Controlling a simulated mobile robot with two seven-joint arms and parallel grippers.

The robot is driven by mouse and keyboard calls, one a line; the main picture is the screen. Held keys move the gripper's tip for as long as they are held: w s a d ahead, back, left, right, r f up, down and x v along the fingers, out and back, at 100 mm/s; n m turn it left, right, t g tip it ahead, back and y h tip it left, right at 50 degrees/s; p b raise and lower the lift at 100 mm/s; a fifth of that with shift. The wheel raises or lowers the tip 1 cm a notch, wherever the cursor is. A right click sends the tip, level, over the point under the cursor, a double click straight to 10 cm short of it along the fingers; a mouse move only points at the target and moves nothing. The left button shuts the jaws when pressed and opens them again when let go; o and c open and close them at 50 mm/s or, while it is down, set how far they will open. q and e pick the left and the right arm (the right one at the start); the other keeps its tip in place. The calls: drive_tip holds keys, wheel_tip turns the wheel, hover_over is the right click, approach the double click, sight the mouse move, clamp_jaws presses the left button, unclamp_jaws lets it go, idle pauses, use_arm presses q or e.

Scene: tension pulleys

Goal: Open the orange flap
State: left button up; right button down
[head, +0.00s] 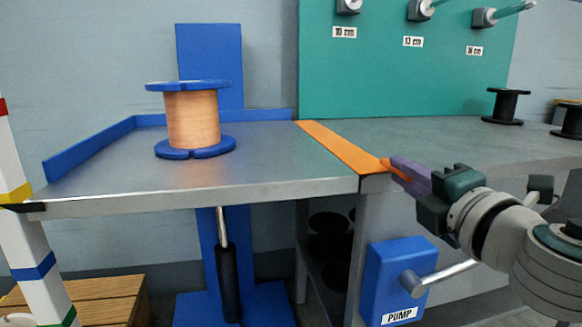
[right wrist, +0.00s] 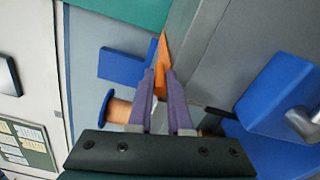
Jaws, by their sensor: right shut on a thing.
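The orange flap (head: 340,145) is a long narrow strip lying across the seam between the steel lift table (head: 262,172) and the grey bench (head: 425,140). It looks flat. My right gripper (head: 394,166) comes in from the right, at the flap's near end by the bench's front edge. Its purple fingers are shut on a small orange piece there. In the right wrist view the fingers (right wrist: 161,76) close around the flap (right wrist: 163,50), whose narrow end rises between them. The fingers hide part of the piece held. My left gripper is not in view.
A copper-wound spool (head: 193,120) with blue flanges stands on the lift table. A blue pump box (head: 390,275) with a metal lever (head: 445,273) sits below my right gripper. Black spools (head: 506,105) stand on the bench at right. A green board (head: 400,70) with labelled pegs rises behind.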

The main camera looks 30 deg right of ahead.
drive_tip(key=c, duration=0.8)
unclamp_jaws()
drive_tip(key=shift+c, duration=0.2)
drive_tip(key=v, duration=1)
